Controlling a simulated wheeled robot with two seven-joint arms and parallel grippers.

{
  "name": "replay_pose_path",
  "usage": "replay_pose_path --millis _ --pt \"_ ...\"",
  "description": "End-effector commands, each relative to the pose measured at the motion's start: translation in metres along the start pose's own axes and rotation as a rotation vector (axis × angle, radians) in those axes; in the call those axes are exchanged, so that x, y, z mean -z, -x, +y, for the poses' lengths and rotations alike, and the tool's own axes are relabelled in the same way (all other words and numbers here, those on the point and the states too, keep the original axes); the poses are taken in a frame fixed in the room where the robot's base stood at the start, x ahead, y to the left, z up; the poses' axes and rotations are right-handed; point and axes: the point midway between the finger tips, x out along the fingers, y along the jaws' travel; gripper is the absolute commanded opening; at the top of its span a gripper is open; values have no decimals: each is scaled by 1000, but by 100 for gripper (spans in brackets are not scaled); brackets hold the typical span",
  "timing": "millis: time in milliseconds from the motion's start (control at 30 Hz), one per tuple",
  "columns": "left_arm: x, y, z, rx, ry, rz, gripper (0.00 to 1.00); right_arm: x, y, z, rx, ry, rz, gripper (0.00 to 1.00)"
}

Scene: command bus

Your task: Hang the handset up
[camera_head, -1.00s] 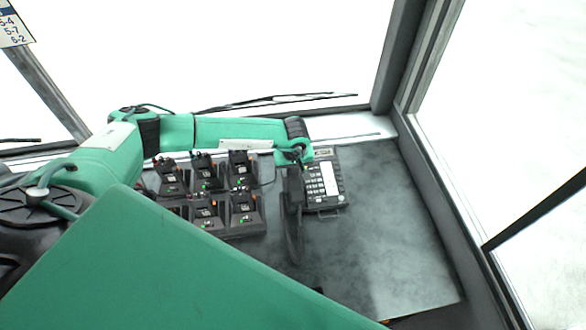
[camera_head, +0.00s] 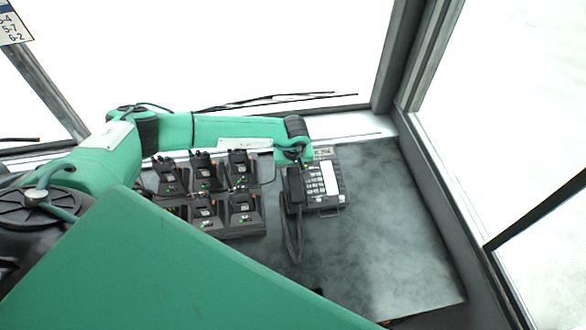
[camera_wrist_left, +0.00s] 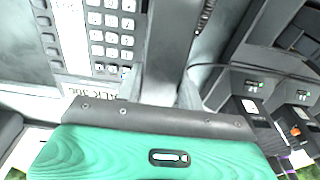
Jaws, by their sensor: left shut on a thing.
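The desk phone (camera_head: 328,186) has a keypad and a pale panel and lies on the grey dash. Its keypad (camera_wrist_left: 110,30) shows at upper left in the left wrist view. The dark handset (camera_head: 294,186) is at the phone's left side, roughly lengthwise along it. My left gripper (camera_head: 296,163) is at the handset's far end, shut on it. In the left wrist view the handset (camera_wrist_left: 172,40) runs up from the gripper, beside the keypad. A dark cord-like loop (camera_head: 293,240) extends below it. I cannot tell whether the handset touches its cradle. My right gripper is not in view.
Several black radio chargers (camera_head: 205,212) stand in two rows left of the phone. The dash (camera_head: 390,230) is clear to the right and in front. A windscreen and its frame (camera_head: 395,60) bound the back and right side.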

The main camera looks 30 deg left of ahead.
Motion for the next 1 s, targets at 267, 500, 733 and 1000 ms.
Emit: replay_pose_path --millis 267,500,733,1000 --pt "0 0 0 0 0 0 7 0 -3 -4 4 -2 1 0" --pt "0 0 0 -1 0 0 63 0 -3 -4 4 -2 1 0" --pt "0 -1 0 0 0 0 63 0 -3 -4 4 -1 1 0" --pt "0 17 0 -3 0 2 63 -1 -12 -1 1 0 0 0"
